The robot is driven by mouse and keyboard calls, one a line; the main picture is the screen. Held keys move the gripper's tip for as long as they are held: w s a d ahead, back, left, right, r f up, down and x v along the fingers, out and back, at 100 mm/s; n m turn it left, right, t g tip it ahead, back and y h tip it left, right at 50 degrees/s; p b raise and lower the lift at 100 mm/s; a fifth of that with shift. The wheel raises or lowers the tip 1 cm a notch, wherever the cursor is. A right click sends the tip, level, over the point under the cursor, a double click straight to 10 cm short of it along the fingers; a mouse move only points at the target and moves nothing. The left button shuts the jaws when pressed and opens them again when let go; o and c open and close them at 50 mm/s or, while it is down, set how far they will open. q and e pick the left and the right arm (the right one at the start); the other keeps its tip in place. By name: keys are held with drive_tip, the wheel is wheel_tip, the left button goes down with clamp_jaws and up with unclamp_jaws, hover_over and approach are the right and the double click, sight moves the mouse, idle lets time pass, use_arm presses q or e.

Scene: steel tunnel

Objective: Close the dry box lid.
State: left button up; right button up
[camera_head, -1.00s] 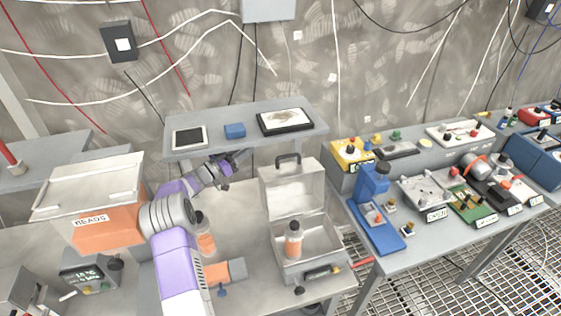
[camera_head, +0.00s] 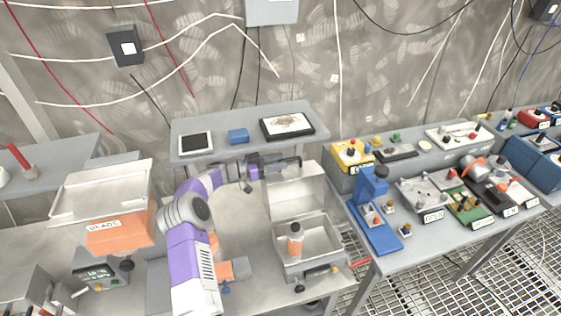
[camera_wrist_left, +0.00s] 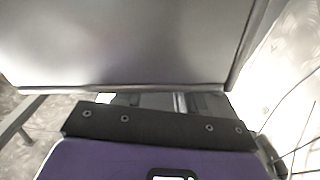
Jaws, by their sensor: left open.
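The dry box is a pale grey case on the bench in the head view, with its base (camera_head: 325,243) open at the top. Its lid (camera_head: 297,195) stands raised at the back of the base. A bottle with an orange lower part (camera_head: 295,243) stands inside. My left gripper (camera_head: 297,162) is open at the lid's top edge, where the black handle was visible before; the handle is now hidden or merged with the dark fingers. In the left wrist view a large grey panel, likely the lid (camera_wrist_left: 130,40), fills the upper part and hides the fingertips. My right gripper is out of view.
A raised shelf (camera_head: 215,153) with a tablet, a blue block and a dark tray stands behind the arm. An orange beads bin (camera_head: 118,232) is at left. Another bench (camera_head: 405,258) with a blue fixture and several devices is at right.

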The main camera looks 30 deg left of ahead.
use_arm(q)
drive_tip(key=shift+w+d, duration=0.4)
drive_tip(key=shift+w, duration=0.1)
clamp_jaws()
drive_tip(key=shift+r, duration=0.1)
